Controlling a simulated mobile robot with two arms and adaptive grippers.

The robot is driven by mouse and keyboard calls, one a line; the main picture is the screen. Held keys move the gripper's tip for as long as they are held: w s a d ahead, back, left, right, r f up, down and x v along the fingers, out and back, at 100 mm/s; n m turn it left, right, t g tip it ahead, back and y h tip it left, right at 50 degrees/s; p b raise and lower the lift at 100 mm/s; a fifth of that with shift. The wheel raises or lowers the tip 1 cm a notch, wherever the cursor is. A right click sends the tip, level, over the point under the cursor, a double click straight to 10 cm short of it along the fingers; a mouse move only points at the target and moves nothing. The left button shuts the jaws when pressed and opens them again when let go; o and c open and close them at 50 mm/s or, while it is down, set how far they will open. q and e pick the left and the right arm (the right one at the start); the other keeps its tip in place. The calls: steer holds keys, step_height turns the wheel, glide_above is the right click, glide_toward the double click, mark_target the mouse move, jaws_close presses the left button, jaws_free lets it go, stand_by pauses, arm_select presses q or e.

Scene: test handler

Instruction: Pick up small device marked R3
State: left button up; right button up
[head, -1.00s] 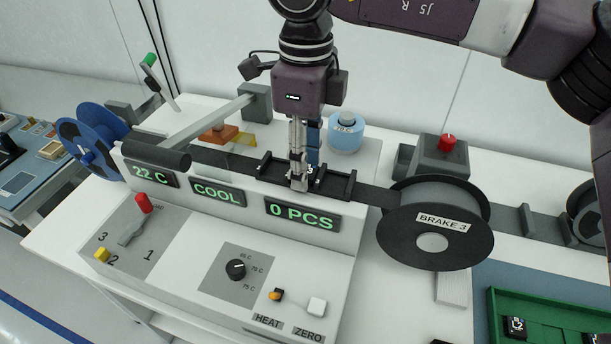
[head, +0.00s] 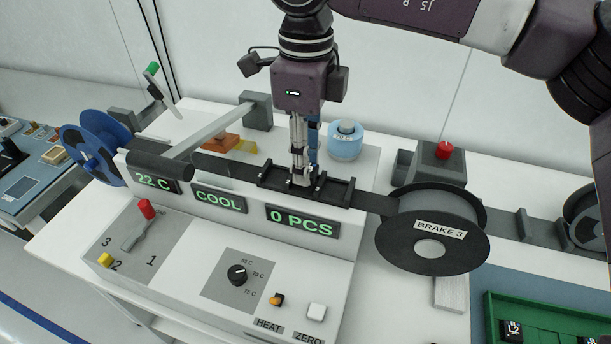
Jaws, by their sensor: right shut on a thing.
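My right gripper (head: 301,180) points straight down over the black carrier track (head: 335,192) of the white taping machine. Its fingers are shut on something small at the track. The held thing is almost wholly hidden by the fingertips, and I cannot read a mark on it. The green tray (head: 496,306) at the lower right holds small dark devices; one (head: 512,329) shows white lettering that seems to read L2. No device that I can read as R3 shows. My left gripper is not in view.
A black reel marked BRAKE 3 (head: 432,262) stands right of the track, a blue reel (head: 92,143) at the left. Displays read 22 C, COOL and 0 PCS. A red-topped lever (head: 146,209) and a light blue round container (head: 345,145) stand nearby.

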steer(key=shift+r+p, duration=0.85)
steer(key=shift+r, duration=0.65)
